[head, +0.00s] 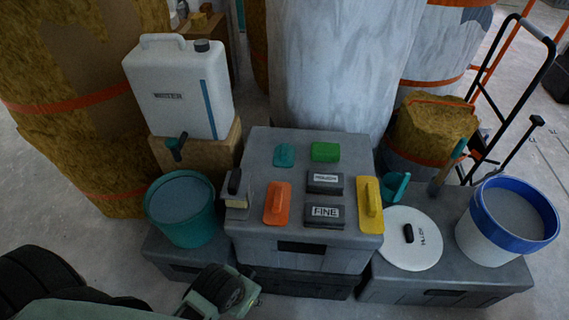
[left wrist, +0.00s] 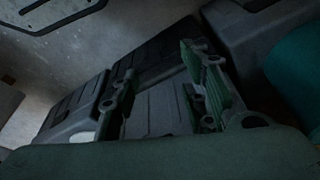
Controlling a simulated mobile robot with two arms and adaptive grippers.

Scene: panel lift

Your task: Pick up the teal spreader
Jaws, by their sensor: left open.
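The teal spreader (head: 284,154) lies flat on top of the central grey case (head: 258,142), near its back left. A green block (head: 325,152) lies just right of it, apart from it. My left gripper (head: 222,288) is low at the front left of the case, well short of the spreader. In the left wrist view my left gripper (left wrist: 160,88) has its fingers spread with nothing between them, in front of grey cases. The spreader is not seen in that view. My right gripper is not in view.
An orange float (head: 277,204), two dark labelled blocks (head: 325,184), and a yellow float (head: 369,205) share the case top. A teal bucket (head: 183,212) and white jug (head: 182,88) stand left. A white lid (head: 410,240) and blue-rimmed bucket (head: 505,225) are right.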

